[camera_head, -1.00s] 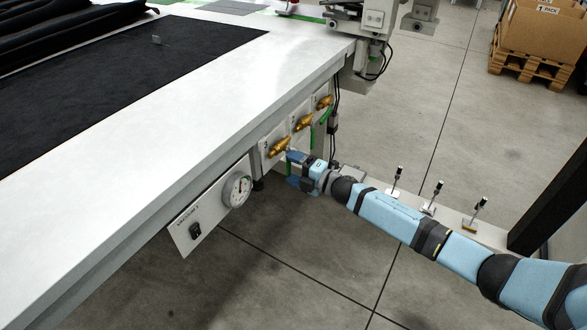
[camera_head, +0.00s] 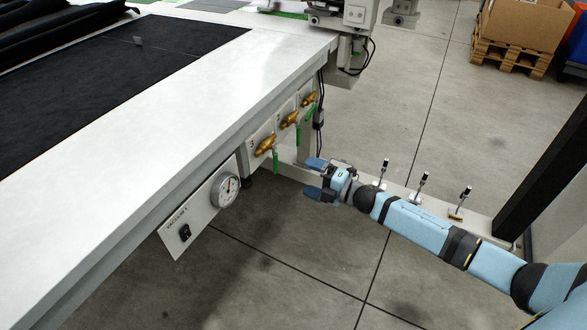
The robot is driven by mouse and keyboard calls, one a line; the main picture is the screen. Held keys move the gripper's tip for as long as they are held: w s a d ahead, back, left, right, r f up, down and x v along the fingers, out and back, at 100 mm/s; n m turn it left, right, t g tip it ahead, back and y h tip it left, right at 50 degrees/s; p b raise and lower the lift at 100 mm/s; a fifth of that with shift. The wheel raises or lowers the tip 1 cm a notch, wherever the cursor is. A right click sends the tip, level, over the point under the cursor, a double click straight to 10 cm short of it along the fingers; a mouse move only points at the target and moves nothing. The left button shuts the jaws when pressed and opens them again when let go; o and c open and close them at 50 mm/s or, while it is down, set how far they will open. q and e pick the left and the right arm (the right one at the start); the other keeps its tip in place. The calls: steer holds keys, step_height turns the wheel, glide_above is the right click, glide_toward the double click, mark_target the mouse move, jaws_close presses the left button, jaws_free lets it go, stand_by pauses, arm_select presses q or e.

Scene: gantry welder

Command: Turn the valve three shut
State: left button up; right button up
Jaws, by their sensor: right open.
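Three brass valves with green lever handles sit in a row on white plates along the table's side. The nearest valve (camera_head: 264,146) has its green handle (camera_head: 276,161) hanging straight down. The middle valve (camera_head: 289,120) and the far valve (camera_head: 309,98) also show green handles, angled downward and partly overlapped. Marks on the plates are too small to read surely. My right gripper (camera_head: 314,178) is open and empty, with its blue fingers apart and pointing left. It is to the right of the nearest valve's handle, clear of it. My left gripper is out of view.
A white panel with a round gauge (camera_head: 225,190) and a black switch (camera_head: 185,232) hangs under the table edge. Several small toggle clamps (camera_head: 422,186) stand on a low beam behind my right arm. Black cables (camera_head: 319,105) hang beyond the far valve. Open floor lies below.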

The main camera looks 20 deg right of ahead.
steer(key=shift+v, duration=1.9)
